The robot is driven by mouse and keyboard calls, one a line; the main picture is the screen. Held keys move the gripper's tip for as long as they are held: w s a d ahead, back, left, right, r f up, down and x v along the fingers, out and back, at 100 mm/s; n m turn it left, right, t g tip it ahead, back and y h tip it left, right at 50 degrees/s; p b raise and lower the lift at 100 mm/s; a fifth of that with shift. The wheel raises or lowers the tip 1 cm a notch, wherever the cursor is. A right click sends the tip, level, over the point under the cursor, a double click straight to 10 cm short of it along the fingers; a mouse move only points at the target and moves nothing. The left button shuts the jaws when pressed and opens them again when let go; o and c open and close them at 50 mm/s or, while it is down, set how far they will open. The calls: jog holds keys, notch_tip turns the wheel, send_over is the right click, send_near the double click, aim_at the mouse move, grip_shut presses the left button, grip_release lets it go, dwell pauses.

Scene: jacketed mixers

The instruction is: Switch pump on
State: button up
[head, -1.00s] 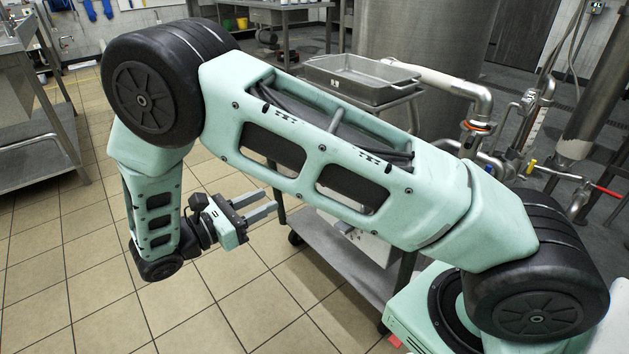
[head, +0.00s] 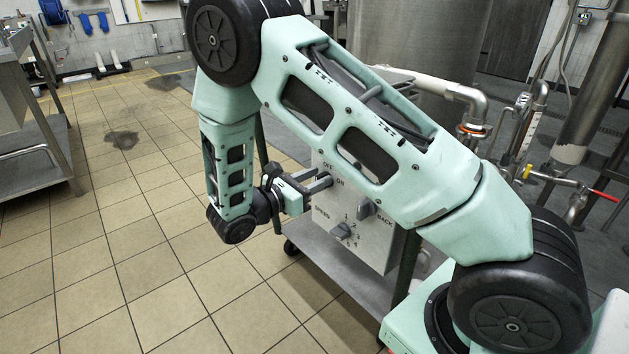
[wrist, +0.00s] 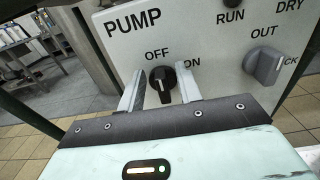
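The grey control panel (head: 380,247) faces my gripper (head: 325,185) on the left side of the steel cart. In the wrist view, the black pump knob (wrist: 162,86) sits under the word PUMP, with OFF above it and ON to its upper right. Its light mark stands roughly upright, nearer OFF than ON. My gripper (wrist: 160,90) is open, with one finger on each side of the knob. Gaps show at both sides, though I cannot tell how deep the fingertips reach.
A grey knob (wrist: 266,65) by OUT is right of the pump knob, and another grey knob (head: 344,231) is lower on the panel. The steel cart (head: 335,270) stands under the panel. A large steel vessel (head: 420,50) is behind.

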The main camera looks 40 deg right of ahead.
grip_shut()
jog(key=shift+m, duration=0.3)
jog(key=shift+s+f+m+p, duration=0.3)
jog(key=shift+m+p, duration=0.2)
jog(key=shift+m, duration=1.75)
jog(key=shift+s+f+m+p, duration=0.2)
jog(key=shift+m+p, duration=0.3)
jog(key=shift+m, duration=1.7)
jog(key=shift+s+f+m+p, duration=0.2)
jog(key=shift+s+m+p, duration=0.25)
jog(key=shift+m, duration=1.8)
jog(key=shift+w, duration=0.1)
